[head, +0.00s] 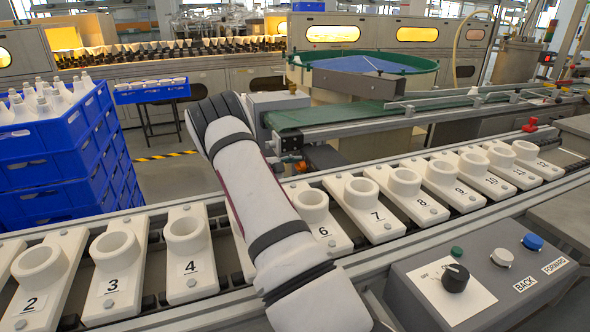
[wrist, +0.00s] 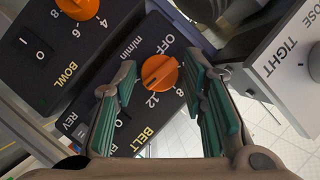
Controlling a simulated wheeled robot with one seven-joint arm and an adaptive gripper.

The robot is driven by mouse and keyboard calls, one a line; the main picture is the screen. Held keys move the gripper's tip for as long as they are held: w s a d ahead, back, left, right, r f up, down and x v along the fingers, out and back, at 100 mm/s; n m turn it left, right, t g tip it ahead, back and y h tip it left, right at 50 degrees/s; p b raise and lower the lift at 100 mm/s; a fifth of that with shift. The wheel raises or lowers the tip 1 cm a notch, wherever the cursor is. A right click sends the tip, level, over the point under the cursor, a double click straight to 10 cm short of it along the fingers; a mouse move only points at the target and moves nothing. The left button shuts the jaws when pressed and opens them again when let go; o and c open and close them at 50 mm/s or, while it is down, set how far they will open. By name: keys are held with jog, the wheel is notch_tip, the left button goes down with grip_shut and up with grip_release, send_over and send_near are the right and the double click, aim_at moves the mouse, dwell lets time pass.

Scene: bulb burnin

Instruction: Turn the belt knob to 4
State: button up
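The belt knob (wrist: 160,72) is orange and round with a raised grip bar, on a dark panel lettered BELT and m/min. The scale around it shows OFF, 8 and 12; the rest is covered. A pale mark on the knob lies toward its lower left, near the 12 side, but its exact setting is hard to read. My gripper (wrist: 162,80) is open, its green-padded fingers on either side of the knob. A gap shows on both sides, and no contact is clear. In the head view my arm reaches toward the green conveyor; my gripper is hidden there.
A second orange knob (wrist: 78,8), lettered BOWL, and a black rocker switch (wrist: 32,44) are close at left. A pale plate lettered TIGHT (wrist: 283,60) is close at right. In the head view, a green belt (head: 350,108) runs behind numbered white holders (head: 368,212); blue crates (head: 55,155) stand at left.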

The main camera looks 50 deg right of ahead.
jog(key=c, duration=0.6)
jog(key=shift+r+p, duration=0.15)
jog(key=shift+p, duration=0.35)
jog(key=n+g+y+p, duration=0.1)
jog(key=n+p, duration=0.1)
jog(key=shift+w+d+r+p, duration=0.1)
jog(key=shift+p, duration=0.25)
jog(key=shift+w+n+g+y+p, duration=0.15)
jog(key=shift+n+g+y+p, duration=0.25)
jog(key=shift+n+g+y, duration=0.8)
jog(key=shift+n+t, duration=0.3)
jog(key=shift+n, duration=0.1)
jog(key=o, duration=1.1)
jog(key=shift+o, duration=0.2)
